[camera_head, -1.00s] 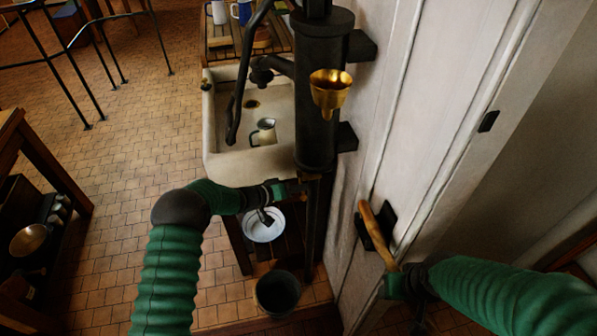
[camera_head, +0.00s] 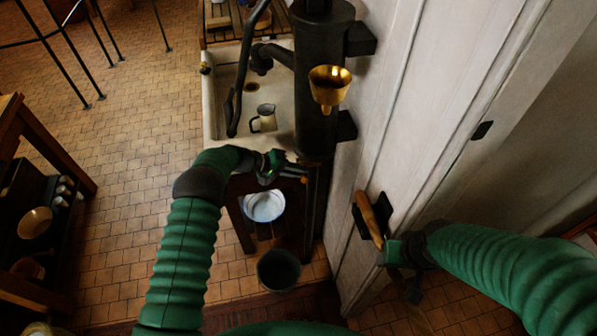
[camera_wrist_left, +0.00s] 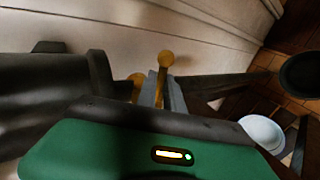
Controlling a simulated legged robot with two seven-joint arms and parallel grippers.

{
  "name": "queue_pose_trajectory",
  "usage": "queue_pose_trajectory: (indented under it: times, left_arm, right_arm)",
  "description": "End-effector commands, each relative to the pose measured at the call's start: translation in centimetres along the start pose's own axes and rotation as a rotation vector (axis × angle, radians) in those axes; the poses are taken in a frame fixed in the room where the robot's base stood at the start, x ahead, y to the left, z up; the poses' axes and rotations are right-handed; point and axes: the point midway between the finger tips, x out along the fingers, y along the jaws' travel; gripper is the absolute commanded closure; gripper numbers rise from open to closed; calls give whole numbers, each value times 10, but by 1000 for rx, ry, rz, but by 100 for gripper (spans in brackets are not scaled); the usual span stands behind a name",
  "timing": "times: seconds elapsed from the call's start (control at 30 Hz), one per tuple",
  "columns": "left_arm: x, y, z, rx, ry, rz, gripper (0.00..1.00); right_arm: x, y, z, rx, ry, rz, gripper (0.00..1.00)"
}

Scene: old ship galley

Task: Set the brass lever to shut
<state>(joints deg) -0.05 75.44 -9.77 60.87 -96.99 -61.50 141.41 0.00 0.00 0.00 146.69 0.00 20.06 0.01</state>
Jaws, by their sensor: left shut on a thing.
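The brass lever shows in the left wrist view (camera_wrist_left: 166,62) as a short rod with a ball end, beside the lower end of the black pump (camera_wrist_left: 50,95). In the head view only a small brass-coloured bit (camera_head: 303,179) shows below the black pump (camera_head: 316,100). My left gripper (camera_head: 288,172) is there, shut on the lever; its grey fingers (camera_wrist_left: 157,90) cross it in the wrist view. My right gripper (camera_head: 382,250) is at the lower end of a wooden wall handle (camera_head: 370,215); its fingers are hidden.
A brass funnel (camera_head: 329,88) is on the pump's side. A stone sink (camera_head: 215,115) with a jug (camera_head: 264,118) stands behind. A white bowl (camera_head: 264,206) sits below, and a dark bucket (camera_head: 279,270) is on the floor. A pale panelled wall (camera_head: 400,120) bounds the right.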

Motion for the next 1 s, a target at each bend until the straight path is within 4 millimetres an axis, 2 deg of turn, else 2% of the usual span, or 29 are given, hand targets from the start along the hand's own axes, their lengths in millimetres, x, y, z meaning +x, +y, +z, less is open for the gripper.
queue_pose_trajectory:
  times: [0.43, 0.47, 0.6, 0.87, 1.0]
  left_arm:
    - [-2, 1, -4, -9, 6, 0, 100]
    - [-2, 1, -4, -9, 6, 0, 85]
    - [-2, 1, -3, -8, 3, 0, 67]
    - [-2, 1, -1, -7, 0, 1, 67]
    - [-11, 1, -2, -7, 2, 0, 67]
  right_arm:
    - [0, 0, 0, 0, 0, 0, 45]
    - [0, 0, 0, 0, 0, 0, 45]
    - [0, 0, 0, 0, 0, 0, 45]
    - [0, 0, 0, 0, 0, 0, 45]
    - [2, 0, 0, 0, 0, 0, 45]
